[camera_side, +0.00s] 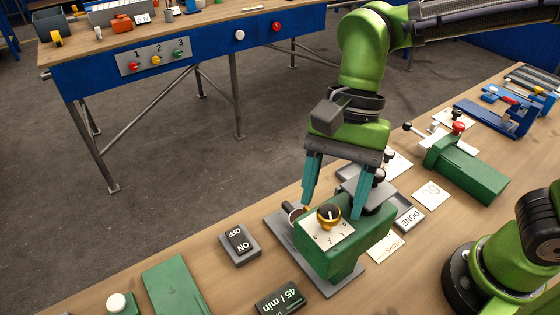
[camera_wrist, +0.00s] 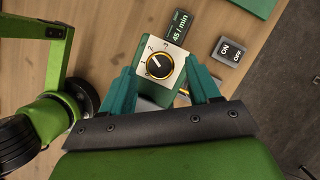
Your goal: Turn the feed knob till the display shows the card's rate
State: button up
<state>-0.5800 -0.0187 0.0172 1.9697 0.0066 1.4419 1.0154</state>
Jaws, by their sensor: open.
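The feed knob (camera_side: 329,216), black with a yellow ring, sits on the white dial plate of a green machine (camera_side: 322,252). In the wrist view the knob (camera_wrist: 158,66) has a white pointer line slanting to the upper left, and the plate has several numerals. My gripper (camera_side: 332,208) is open, with one teal finger on each side of the knob; the wrist view shows the fingers (camera_wrist: 158,72) apart, with gaps to the knob. The dark display (camera_side: 281,299) reads 45 / min, also in the wrist view (camera_wrist: 180,28). A white card (camera_side: 430,194) has a large upside-down number I cannot read surely.
An ON/OFF switch box (camera_side: 240,244) stands left of the machine, and a DONE button (camera_side: 409,219) to its right. A green block (camera_side: 466,170) with a red knob and a blue vise (camera_side: 500,115) lie farther right. A green plate (camera_side: 176,286) lies left.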

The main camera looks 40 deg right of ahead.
jog(key=shift+x, duration=0.75)
jog(key=c, duration=1)
jog(key=shift+w+n, duration=0.1)
jog(key=shift+n, duration=0.6)
jog(key=shift+r, duration=0.1)
jog(key=o, duration=1)
jog(key=v, duration=1.7)
jog(key=shift+w+a, duration=0.25)
jog(key=shift+a, duration=0.05)
